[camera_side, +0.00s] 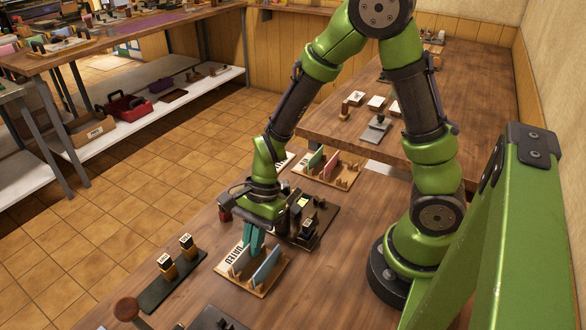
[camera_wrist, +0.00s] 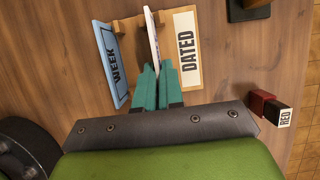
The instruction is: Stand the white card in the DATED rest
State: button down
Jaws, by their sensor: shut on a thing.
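My gripper (camera_side: 253,246) has teal fingers and is low over the wooden rest board at the front of the table. In the wrist view my gripper (camera_wrist: 157,68) is shut on the white card (camera_wrist: 153,38), which shows nearly edge-on between the fingertips. The card is beside a small wooden upright of the rest, next to the DATED label (camera_wrist: 187,48); whether its lower edge is seated cannot be told. The DATED label (camera_side: 233,257) also shows in the side view, where the fingers hide the card. A blue card (camera_side: 266,267), marked WEEK in the wrist view (camera_wrist: 113,65), stands on the same board.
A black press (camera_side: 308,220) stands just behind the board. Another rest with green and red cards (camera_side: 325,165) is farther back. Two stamps stand on a dark tray (camera_side: 172,280) at left. A red stamp marked RED (camera_wrist: 284,117) is right of my gripper.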

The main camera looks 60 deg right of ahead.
jog(key=shift+f, duration=0.2)
jog(key=c, duration=1.2)
grip_release()
jog(key=shift+o, duration=0.4)
jog(key=o, duration=0.5)
jog(key=shift+r, duration=0.15)
jog(key=shift+r, duration=3.4)
